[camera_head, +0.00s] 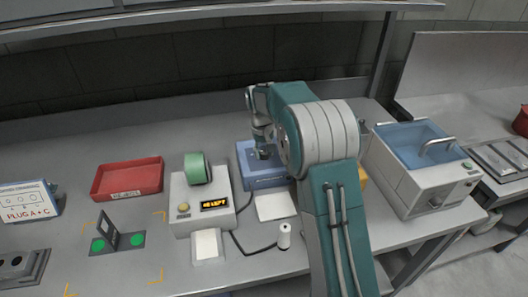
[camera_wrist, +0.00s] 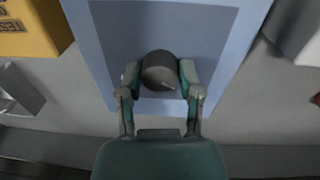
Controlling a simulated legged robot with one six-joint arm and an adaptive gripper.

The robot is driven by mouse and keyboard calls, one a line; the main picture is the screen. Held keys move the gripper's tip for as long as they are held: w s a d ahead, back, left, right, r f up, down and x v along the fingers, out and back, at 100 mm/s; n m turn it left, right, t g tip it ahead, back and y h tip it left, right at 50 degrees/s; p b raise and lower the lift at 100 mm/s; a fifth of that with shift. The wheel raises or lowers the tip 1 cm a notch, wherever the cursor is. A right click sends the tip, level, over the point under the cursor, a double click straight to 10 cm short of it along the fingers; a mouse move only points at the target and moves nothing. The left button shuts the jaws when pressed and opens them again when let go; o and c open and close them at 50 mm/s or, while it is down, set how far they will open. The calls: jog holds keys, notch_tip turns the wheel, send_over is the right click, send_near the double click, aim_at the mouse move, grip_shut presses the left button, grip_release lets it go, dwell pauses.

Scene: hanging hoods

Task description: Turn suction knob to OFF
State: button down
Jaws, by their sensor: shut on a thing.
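The dark grey round knob (camera_wrist: 160,66) stands on the face of a blue unit (camera_wrist: 222,35) in the wrist view. A light pointer mark on the knob's top points toward the lower right. My gripper (camera_wrist: 160,76) is shut on the knob, with one finger on each side. In the head view, the blue unit (camera_head: 244,163) sits at mid-bench, and my gripper (camera_head: 261,152) reaches down to it. My arm hides part of the unit. No OFF marking is legible in either view.
A white box with a lit display (camera_head: 216,205) and green roll stands left of the blue unit. A red tray (camera_head: 128,179) lies farther left. A grey bath with a blue lid (camera_head: 410,185) is at right. A yellow object (camera_wrist: 30,28) is close by in the wrist view.

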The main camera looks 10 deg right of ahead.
aim_at(261, 152)
jog(key=shift+c, duration=1.3)
grip_release()
jog(key=shift+w+a, duration=0.1)
jog(key=shift+w, duration=0.05)
notch_tip(261, 152, up, 12)
jog(key=shift+a, duration=0.35)
jog(key=shift+f, duration=0.1)
